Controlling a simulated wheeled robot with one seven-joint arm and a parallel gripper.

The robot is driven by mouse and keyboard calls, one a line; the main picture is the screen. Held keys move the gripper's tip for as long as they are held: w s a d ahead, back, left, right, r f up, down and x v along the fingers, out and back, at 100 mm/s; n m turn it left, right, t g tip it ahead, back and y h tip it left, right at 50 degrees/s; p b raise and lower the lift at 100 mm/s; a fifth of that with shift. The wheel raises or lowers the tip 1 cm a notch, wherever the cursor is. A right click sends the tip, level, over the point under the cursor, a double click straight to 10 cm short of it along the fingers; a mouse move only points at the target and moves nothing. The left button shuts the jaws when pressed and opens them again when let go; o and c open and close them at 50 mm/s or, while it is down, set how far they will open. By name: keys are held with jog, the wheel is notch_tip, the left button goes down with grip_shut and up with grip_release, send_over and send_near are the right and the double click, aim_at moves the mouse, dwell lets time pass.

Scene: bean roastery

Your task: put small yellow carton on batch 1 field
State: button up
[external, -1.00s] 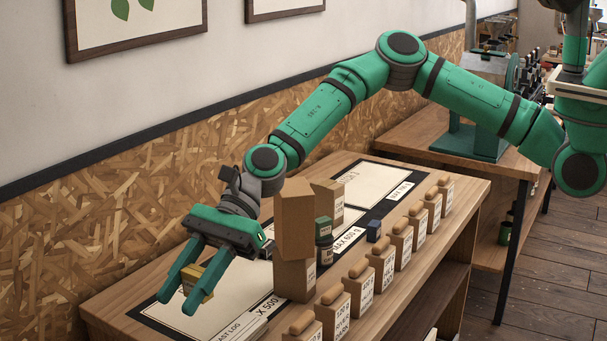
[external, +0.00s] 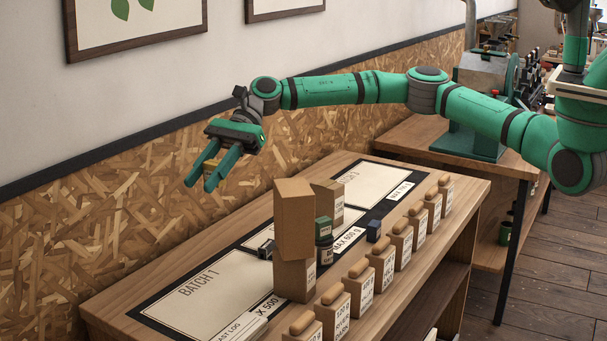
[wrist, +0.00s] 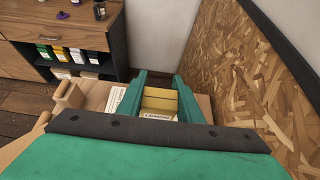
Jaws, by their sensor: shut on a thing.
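The small yellow carton (wrist: 158,101) is between the fingers of my gripper (wrist: 158,90) in the wrist view, with part of a printed label showing. In the external view my gripper (external: 213,171) is shut on the carton (external: 210,165), which is mostly hidden by the fingers. They are in the air above the left end of the table, near the wall. The batch 1 field (external: 215,296) is a pale, dark-bordered rectangle on the table, below and apart from the carton. Its visible surface is bare.
A row of stoppered blocks (external: 358,290) lines the table's front edge. The chipboard wall (external: 110,225) runs along the back.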

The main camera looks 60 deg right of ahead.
aim_at(216, 300)
notch_tip(216, 300, down, 28)
jog(key=shift+d+r, duration=0.1)
dwell(0.6)
jog(key=o, duration=1)
jog(key=shift+d+r, duration=0.1)
jog(key=v, duration=1.1)
jog(key=shift+d+r, duration=0.15)
jog(key=shift+d, duration=0.2)
jog(key=shift+a, duration=0.1)
